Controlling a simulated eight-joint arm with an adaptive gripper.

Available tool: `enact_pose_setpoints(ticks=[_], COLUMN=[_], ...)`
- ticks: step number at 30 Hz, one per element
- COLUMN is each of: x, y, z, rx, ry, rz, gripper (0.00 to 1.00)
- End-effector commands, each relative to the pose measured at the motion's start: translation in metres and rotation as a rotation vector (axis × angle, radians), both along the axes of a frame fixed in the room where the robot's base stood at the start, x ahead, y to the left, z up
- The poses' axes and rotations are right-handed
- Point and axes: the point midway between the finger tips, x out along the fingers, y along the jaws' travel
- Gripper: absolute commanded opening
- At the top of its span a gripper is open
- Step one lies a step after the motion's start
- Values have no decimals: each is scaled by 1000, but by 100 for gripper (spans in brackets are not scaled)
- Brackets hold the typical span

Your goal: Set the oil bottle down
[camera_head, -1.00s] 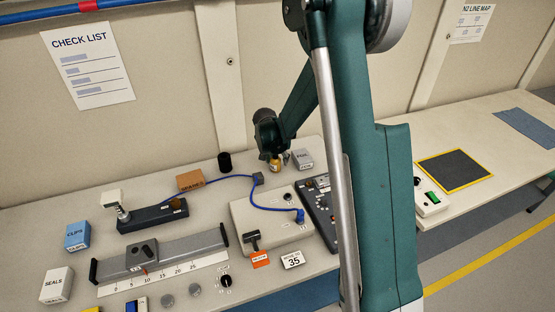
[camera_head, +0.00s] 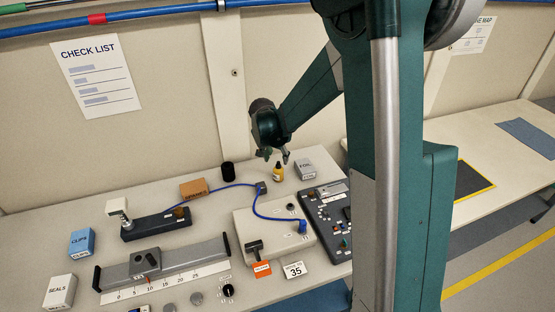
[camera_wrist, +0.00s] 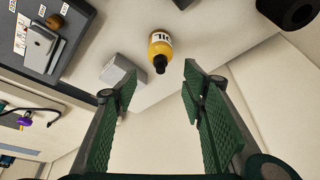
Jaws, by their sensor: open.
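The oil bottle (camera_head: 278,172) is yellow with a dark cap and a white label. It stands upright on the bench top toward the back, left of the grey FOIL box (camera_head: 305,168). My gripper (camera_head: 273,156) is open and empty, just above and behind the bottle in the head view. In the wrist view, the bottle (camera_wrist: 161,48) lies beyond the open fingertips (camera_wrist: 160,80), apart from both green pads. The bottle's base on the bench is partly hidden by its own body in the wrist view.
A black cylinder (camera_head: 228,173) and the brown SPARES box (camera_head: 194,188) stand left of the bottle. A blue cable (camera_head: 225,187) runs in front to a pale box (camera_head: 270,240). A dark control panel (camera_head: 331,212) is at front right. Bare bench lies around the bottle.

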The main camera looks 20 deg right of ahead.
Motion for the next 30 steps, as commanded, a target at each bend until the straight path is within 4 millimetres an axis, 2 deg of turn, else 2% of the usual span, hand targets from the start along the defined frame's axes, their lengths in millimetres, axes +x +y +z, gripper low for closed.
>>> enact_pose_setpoints(ticks=[24,30], x=[-2,-9], y=[2,4], z=[6,15], rx=[0,1], ry=[0,-2], rz=[1,16], gripper=[42,42])
